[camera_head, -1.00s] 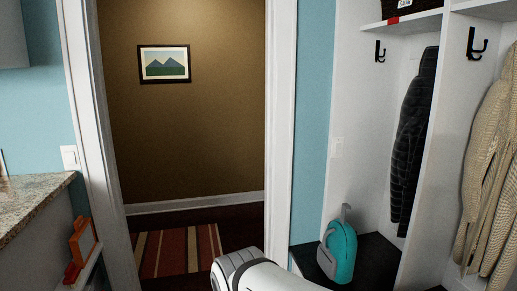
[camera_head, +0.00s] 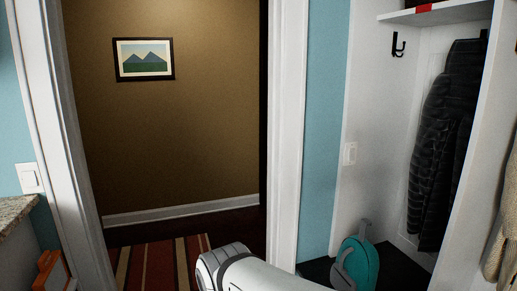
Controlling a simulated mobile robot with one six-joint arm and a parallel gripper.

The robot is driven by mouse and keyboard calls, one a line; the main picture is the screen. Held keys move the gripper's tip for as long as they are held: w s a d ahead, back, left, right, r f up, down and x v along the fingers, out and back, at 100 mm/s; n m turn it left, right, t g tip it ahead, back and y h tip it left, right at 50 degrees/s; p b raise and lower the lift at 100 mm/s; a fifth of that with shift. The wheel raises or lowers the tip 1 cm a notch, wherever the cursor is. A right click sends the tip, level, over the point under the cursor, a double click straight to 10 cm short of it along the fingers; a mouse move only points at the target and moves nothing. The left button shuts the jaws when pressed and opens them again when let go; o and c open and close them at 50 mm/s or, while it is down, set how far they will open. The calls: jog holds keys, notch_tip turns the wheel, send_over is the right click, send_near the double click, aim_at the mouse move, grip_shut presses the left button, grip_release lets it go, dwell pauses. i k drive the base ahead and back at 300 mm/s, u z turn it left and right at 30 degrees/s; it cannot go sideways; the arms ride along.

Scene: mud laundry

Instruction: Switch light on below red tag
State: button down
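Another white light switch (camera_head: 30,178) is on the blue wall left of the doorway. A white rounded part of my arm shows at the bottom centre, apart from both switches. My gripper's fingers cannot be made out.
An open doorway with a white frame (camera_head: 286,130) is ahead, with a striped rug (camera_head: 160,265) beyond. A teal bag (camera_head: 358,264) stands on the dark bench. A black jacket (camera_head: 445,140) hangs in the cubby near a black hook (camera_head: 398,45). A granite counter (camera_head: 14,213) is at left.

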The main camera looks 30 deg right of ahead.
aim_at(351, 151)
jog(key=u, duration=0.1)
jog(key=i, duration=2.3)
jog(key=z, duration=3.35)
jog(key=i, duration=1.05)
jog(key=z, duration=0.05)
